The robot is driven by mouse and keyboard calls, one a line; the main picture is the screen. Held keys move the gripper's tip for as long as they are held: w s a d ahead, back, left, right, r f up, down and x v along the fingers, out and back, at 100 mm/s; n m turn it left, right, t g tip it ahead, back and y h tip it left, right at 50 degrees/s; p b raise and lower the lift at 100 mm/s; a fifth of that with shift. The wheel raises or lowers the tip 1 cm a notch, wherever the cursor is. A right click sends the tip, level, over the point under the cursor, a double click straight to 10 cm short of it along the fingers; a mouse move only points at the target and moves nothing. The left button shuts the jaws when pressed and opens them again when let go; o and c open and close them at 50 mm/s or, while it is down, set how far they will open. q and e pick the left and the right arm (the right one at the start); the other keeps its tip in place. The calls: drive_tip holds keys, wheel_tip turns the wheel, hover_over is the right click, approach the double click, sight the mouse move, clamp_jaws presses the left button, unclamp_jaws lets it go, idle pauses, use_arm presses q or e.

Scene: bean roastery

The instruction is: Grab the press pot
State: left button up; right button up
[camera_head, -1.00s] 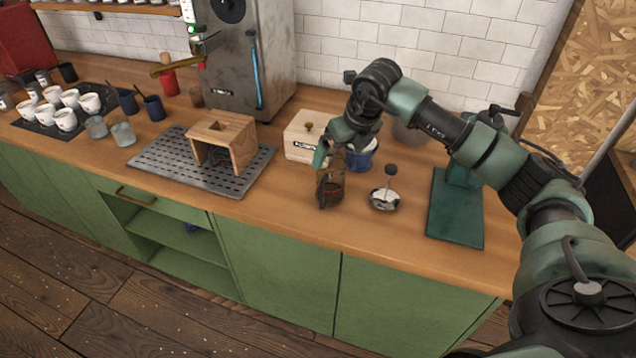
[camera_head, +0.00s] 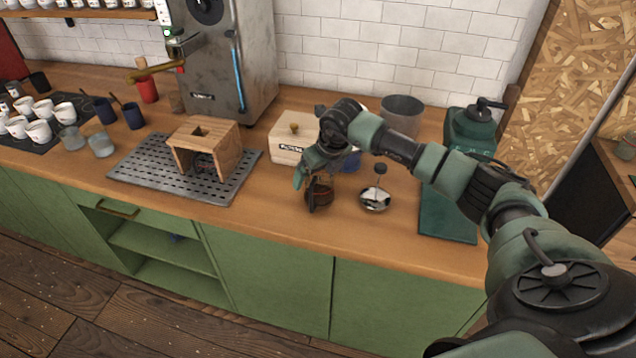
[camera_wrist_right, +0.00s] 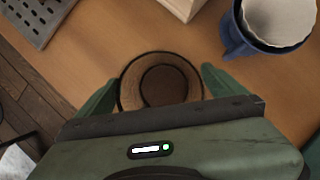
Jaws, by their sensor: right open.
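The press pot, a round glass vessel with brown showing through and a dark frame, stands on the wooden counter near its front edge (camera_head: 319,197). In the right wrist view its round open top (camera_wrist_right: 160,56) faces the camera. My right gripper (camera_head: 314,178) is over the pot, partly hiding it in the head view. Its green fingers (camera_wrist_right: 158,88) are open, one on each side of the pot, with gaps showing. The plunger lid with a knobbed rod (camera_head: 374,199) stands apart to the right. My left gripper is not in view.
A pale wooden box (camera_head: 288,150) stands behind left. A blue dripper with white filter (camera_wrist_right: 272,22) is close behind the pot. A perforated metal tray (camera_head: 140,172) with a wooden stand (camera_head: 216,142) is left. A green grinder (camera_head: 466,135) is right. The counter front is clear.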

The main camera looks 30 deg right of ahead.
drive_tip(key=shift+w+f, duration=0.1)
drive_tip(key=shift+f, duration=0.1)
drive_tip(key=c, duration=2)
drive_tip(key=shift+o, duration=0.2)
drive_tip(key=shift+r, duration=0.1)
